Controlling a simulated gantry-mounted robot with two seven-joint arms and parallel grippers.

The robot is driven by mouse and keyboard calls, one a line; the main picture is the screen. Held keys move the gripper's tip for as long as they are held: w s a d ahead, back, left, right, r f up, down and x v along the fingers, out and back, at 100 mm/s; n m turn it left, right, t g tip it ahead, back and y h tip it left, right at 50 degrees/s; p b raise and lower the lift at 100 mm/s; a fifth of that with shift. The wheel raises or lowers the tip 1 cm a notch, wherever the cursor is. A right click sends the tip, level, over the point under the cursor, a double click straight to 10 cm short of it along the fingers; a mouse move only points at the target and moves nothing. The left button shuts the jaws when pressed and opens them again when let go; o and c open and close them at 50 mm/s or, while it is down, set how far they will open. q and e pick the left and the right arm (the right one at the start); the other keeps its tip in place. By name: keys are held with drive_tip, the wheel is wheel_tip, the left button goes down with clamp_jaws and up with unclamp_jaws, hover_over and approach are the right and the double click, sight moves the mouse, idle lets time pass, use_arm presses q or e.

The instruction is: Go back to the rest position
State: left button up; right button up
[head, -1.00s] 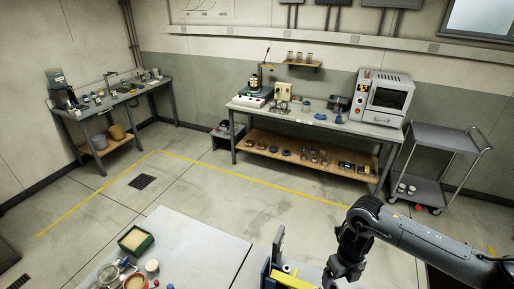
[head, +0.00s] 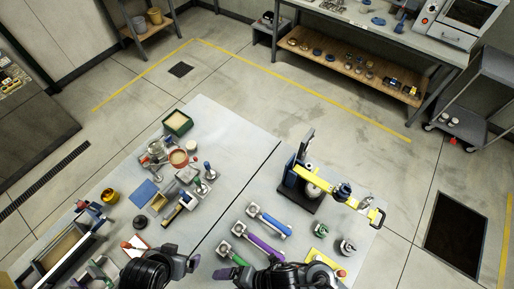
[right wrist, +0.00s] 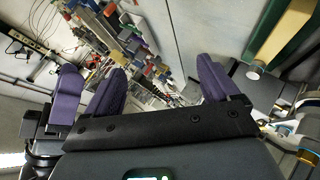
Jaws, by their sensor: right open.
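My right gripper (head: 230,272) is low in the head view, over the front edge of the work table (head: 236,140). In the right wrist view its purple-padded fingers (right wrist: 160,85) stand wide apart with nothing between them. My left gripper (head: 190,263) is at the bottom of the head view, left of the right one. Its fingers are small and partly hidden by its own wrist, so its opening cannot be told. I see nothing held by it.
Near my right arm lie blue-handled (head: 268,221) and purple-handled (head: 257,243) tools and a yellow-armed device (head: 335,190). A green box of sand (head: 177,122) and several small items stand left. A dark floor opening (head: 455,234) lies right of the table.

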drive_tip(key=w+d+r+m+t+h, duration=0.5)
drive_tip(key=w+d+m, duration=0.3)
drive_tip(key=d+m, duration=0.4)
drive_tip(key=d+r+m+h, duration=0.2)
drive_tip(key=d+m, duration=0.6)
drive_tip(key=s+d+r+m+g+h, duration=0.1)
drive_tip(key=d+r+m+h, duration=0.1)
drive_tip(key=d+m, duration=0.6)
drive_tip(key=shift+s+d+h+p, duration=0.25)
drive_tip(key=shift+d+h+p, duration=0.3)
drive_tip(key=shift+d, duration=0.25)
